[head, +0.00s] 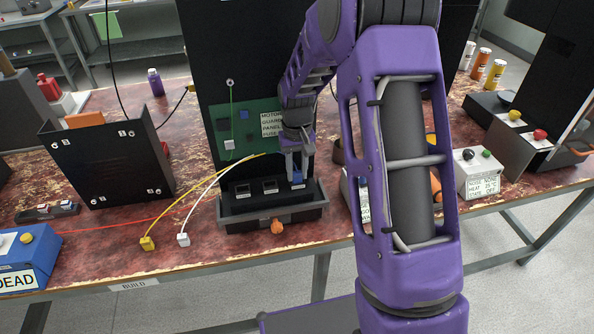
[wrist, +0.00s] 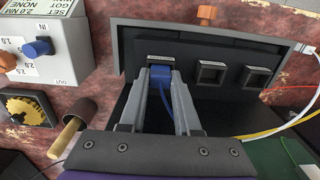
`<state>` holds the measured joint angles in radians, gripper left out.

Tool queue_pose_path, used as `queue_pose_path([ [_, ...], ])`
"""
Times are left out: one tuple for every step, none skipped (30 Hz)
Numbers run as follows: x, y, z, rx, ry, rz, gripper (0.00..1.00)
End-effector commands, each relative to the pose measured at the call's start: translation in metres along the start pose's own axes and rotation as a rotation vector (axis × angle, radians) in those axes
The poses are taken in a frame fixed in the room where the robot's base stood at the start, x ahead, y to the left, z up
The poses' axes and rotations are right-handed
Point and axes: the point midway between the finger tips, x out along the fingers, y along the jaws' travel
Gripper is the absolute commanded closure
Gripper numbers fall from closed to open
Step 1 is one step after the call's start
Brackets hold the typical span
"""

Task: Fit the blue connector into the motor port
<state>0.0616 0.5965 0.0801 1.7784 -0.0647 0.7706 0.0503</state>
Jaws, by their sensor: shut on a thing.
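The blue connector (wrist: 161,72) is between my gripper's fingertips (wrist: 159,78), with its blue cable (wrist: 170,100) trailing back between the fingers. My gripper, also in the head view (head: 298,170), points down over the right end of the black port box (head: 262,200). In the wrist view the connector is at the end port under a small label, which I cannot read. The connector and fingers hide that port's opening, so I cannot tell how deep the connector sits. Two other square ports, a middle one (wrist: 211,73) and a far one (wrist: 256,77), look empty.
A yellow plug (head: 147,243) and a white plug (head: 183,239) lie left of the box, their cables running to a green board (head: 240,125). A grey box with a blue knob (wrist: 38,47) and a wooden-handled tool (wrist: 68,137) are close beside my gripper.

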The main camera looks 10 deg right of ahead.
Motion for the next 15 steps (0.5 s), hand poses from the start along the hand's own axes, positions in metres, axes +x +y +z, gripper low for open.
queue_pose_path([
  [0.0008, 0.0, -0.0001, 0.0, 0.001, 0.0, 1.0],
  [0.0005, 0.0, -0.0003, 0.0, 0.001, 0.0, 1.0],
  [0.0002, 0.0, -0.0003, 0.0, 0.002, 0.0, 1.0],
  [0.0001, 0.0, -0.0003, 0.0, 0.002, 0.0, 1.0],
  [0.0001, 0.0001, -0.0003, 0.0, 0.002, 0.0, 1.0],
  [0.0002, 0.0001, -0.0003, 0.001, 0.002, 0.0, 1.0],
  [0.0006, 0.0001, -0.0002, 0.001, 0.002, 0.0, 1.0],
  [0.0016, 0.0001, -0.0002, 0.001, 0.001, 0.0, 1.0],
  [0.0032, 0.0001, -0.0002, 0.001, 0.001, 0.0, 1.0],
  [0.0043, 0.0, -0.0002, 0.001, 0.001, 0.0, 1.0],
  [0.0041, 0.0001, -0.0002, 0.001, 0.002, 0.0, 0.67],
  [0.0031, 0.0001, -0.0003, 0.001, 0.002, 0.0, 0.6],
  [0.0031, 0.0001, -0.0002, 0.001, 0.002, 0.0, 0.55],
  [0.0031, 0.0001, -0.0002, 0.001, 0.002, 0.0, 0.49],
  [0.003, 0.0001, -0.0002, 0.001, 0.002, 0.0, 0.42],
])
